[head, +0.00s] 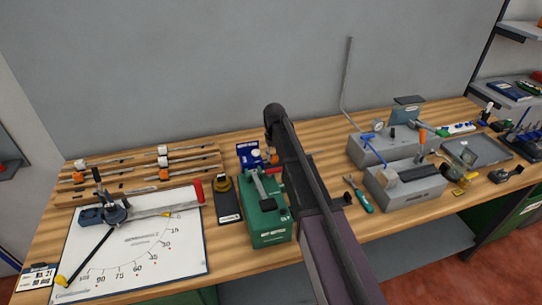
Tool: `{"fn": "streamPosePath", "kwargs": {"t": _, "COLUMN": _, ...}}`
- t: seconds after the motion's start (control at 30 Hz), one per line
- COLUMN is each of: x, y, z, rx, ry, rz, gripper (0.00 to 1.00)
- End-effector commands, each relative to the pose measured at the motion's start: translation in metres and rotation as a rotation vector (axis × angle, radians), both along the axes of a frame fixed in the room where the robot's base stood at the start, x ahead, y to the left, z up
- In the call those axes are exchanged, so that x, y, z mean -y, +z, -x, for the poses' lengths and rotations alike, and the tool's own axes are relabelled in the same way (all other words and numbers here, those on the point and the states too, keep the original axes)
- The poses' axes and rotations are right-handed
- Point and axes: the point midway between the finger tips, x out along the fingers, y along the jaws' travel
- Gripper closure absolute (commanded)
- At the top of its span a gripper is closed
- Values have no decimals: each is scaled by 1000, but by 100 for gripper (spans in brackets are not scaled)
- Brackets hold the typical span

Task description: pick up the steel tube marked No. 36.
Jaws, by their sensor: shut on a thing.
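Several steel tubes with white or orange parts lie on a wooden rack (125,182) at the left back of the bench. Their markings are too small to read, so I cannot tell which is No. 36. My dark arm crosses the middle of the head view from the lower right, over the bench. My gripper cannot be made out; the arm hides the area where it may be. Whether a tube is in it does not show.
A white scale board (135,255) with a pivoted tool lies at front left. A green box (268,222) stands left of my arm. A grey tray (478,151) lies farther right.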

Motion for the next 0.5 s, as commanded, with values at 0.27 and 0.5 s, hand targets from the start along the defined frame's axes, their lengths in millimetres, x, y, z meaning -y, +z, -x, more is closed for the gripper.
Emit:
{"fn": "streamPosePath", "kwargs": {"t": 0.27, "x": 19, "y": 0, "z": -3, "rx": 0, "ry": -1, "rz": 1, "gripper": 100}}
{"fn": "streamPosePath", "kwargs": {"t": 0.5, "x": 30, "y": 0, "z": -5, "rx": 0, "ry": -1, "rz": 1, "gripper": 100}}
